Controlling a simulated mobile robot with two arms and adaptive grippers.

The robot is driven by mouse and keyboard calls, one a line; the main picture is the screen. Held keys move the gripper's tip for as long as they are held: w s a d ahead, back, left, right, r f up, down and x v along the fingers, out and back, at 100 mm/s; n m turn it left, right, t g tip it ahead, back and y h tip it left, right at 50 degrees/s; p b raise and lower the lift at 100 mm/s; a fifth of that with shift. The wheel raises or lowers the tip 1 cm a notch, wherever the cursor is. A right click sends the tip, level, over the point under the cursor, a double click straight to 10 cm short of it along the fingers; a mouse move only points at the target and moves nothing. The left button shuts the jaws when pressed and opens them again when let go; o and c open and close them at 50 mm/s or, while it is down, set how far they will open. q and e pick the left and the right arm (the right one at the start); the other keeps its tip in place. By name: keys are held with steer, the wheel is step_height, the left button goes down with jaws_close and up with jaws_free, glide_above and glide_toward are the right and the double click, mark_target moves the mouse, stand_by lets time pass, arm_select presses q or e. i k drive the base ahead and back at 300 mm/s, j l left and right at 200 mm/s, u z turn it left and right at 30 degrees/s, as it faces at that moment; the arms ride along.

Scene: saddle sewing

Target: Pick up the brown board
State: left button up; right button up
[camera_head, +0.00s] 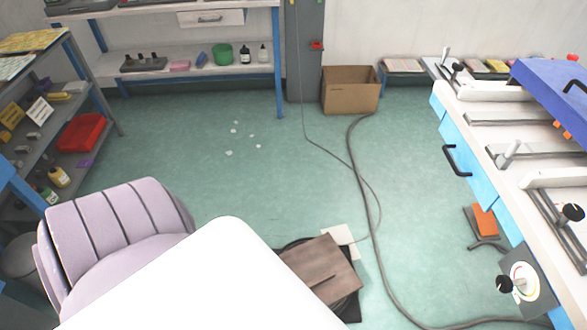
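The brown board (322,268) is low in the bottom middle of the head view, at or near floor level. It looks like a flat square wooden plate with a dark slot near its lower right. It lies over a black object (352,306), which shows around its edges. A white surface in the foreground borders its left side and may hide part of it. Neither of my grippers shows in this view.
A lilac padded chair (115,225) stands at the left. A grey cable (372,220) runs along the floor right of the board. A white workbench (500,120) with blue drawers fills the right. A cardboard box (350,92) stands at the back; the middle floor holds white scraps.

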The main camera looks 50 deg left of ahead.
mark_target(321, 265)
steer(key=k+j+u, duration=0.65)
steer(key=i+l+u, duration=0.1)
steer(key=i+l, duration=0.15)
steer(key=i+l+u, duration=0.15)
steer(key=l, duration=0.3)
steer(key=i+l+u, duration=0.1)
steer(key=i+l, duration=0.2)
steer(key=i+l+u, duration=0.1)
steer(key=l, duration=0.4)
steer(key=i+j, duration=0.05)
steer(key=i, duration=0.05)
